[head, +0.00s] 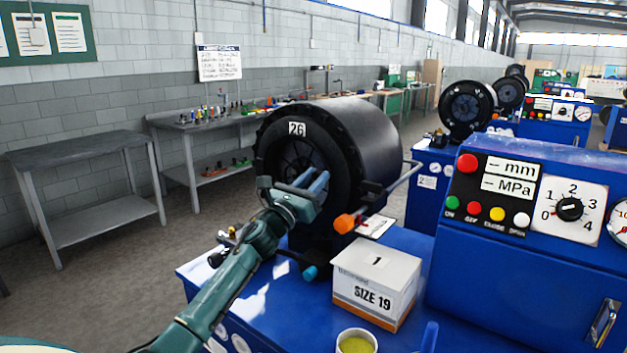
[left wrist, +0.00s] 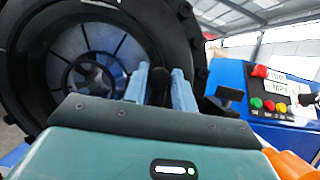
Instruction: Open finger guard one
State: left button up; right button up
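The nearest crimper (head: 370,140) has a big black round head marked 26. A round, spoked, see-through disc, apparently its finger guard (head: 293,160), covers the opening; it fills the left of the left wrist view (left wrist: 70,45). It looks closed across the opening. My left gripper (head: 312,184) is at the lower right of this face. In the left wrist view its two pale blue fingers (left wrist: 160,85) stand apart, with a dark upright piece between them. I cannot tell whether they touch it. My right gripper is not in view.
An orange-ended bar (head: 345,222) sticks out right of my left gripper. A SIZE 19 box (head: 376,283) and a cup (head: 357,341) stand on the blue bench. A control panel (head: 530,195) is at right. More crimpers (head: 467,106) stand behind. Grey tables (head: 80,150) are at left.

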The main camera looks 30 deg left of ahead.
pick_arm(q)
grip_shut()
